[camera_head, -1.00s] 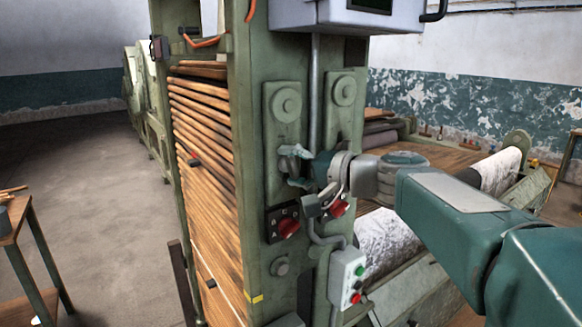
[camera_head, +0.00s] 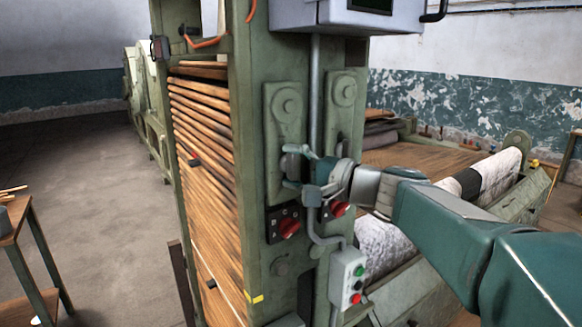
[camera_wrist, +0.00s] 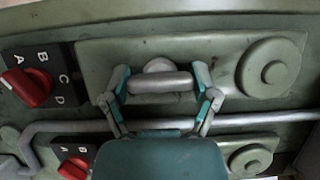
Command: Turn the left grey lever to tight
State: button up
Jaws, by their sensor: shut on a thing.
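The left grey lever (camera_wrist: 160,82) is a short grey bar on the upper green plate in the wrist view, lying across the picture with a round hub behind it. My gripper (camera_wrist: 162,90) is shut on it, one teal-and-grey finger at each end of the bar. In the head view my gripper (camera_head: 303,172) reaches in from the right to the lower part of the left green plate (camera_head: 286,128), largely hiding the lever. No "tight" mark can be read.
A red knob (camera_wrist: 32,86) lettered A to D sits beside the left plate; another red knob (camera_wrist: 74,166) sits lower. A grey conduit (camera_wrist: 250,120) runs between the plates. A button box (camera_head: 347,277) hangs below my wrist. Wooden slats (camera_head: 205,150) fill the frame's left side.

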jog(key=shift+f, duration=0.3)
jog(key=o, duration=1)
jog(key=shift+w, duration=0.1)
jog(key=shift+r, duration=0.15)
jog(key=shift+d, duration=0.1)
jog(key=shift+s+d, duration=0.2)
jog(key=v, duration=1.1)
jog(key=shift+s+d, duration=0.15)
